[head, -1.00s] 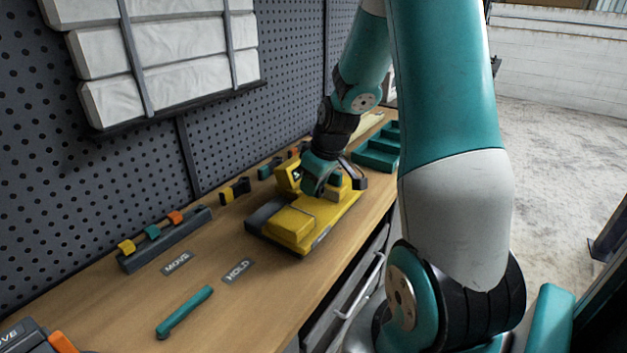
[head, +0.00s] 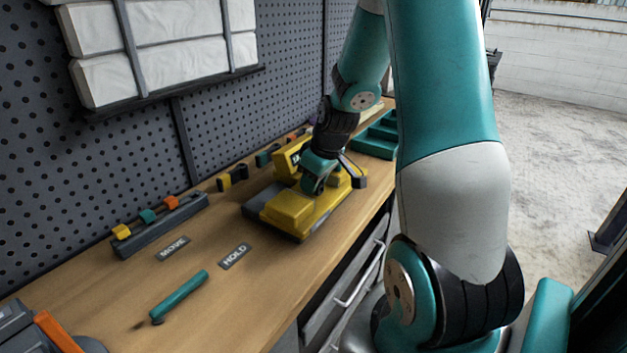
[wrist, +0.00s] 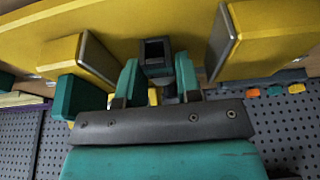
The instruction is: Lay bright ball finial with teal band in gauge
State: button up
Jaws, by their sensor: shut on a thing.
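A yellow device (head: 300,212) with a dark grey side stands on the bench; I cannot tell whether it is the gauge. My gripper (head: 318,190) is low over its far part, partly hidden by the wrist. In the wrist view my gripper (wrist: 156,78) has its teal fingers closed on either side of a small dark grey piece (wrist: 156,52) with a squarish hollow end. Two yellow blocks (wrist: 85,60) with grey faces flank the fingers, in front of a long yellow body (wrist: 130,22). I cannot make out a bright ball or a teal band.
A grey rack (head: 160,228) with yellow, teal and orange clips lies along the pegboard. MOVE (head: 172,248) and HOLD (head: 235,256) labels and a teal bar (head: 180,295) lie on the bench. A teal tray (head: 372,140) is at the far end.

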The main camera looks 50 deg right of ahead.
jog(key=shift+f, duration=0.25)
jog(key=o, duration=1.1)
jog(key=v, duration=1.7)
jog(key=shift+r, duration=0.2)
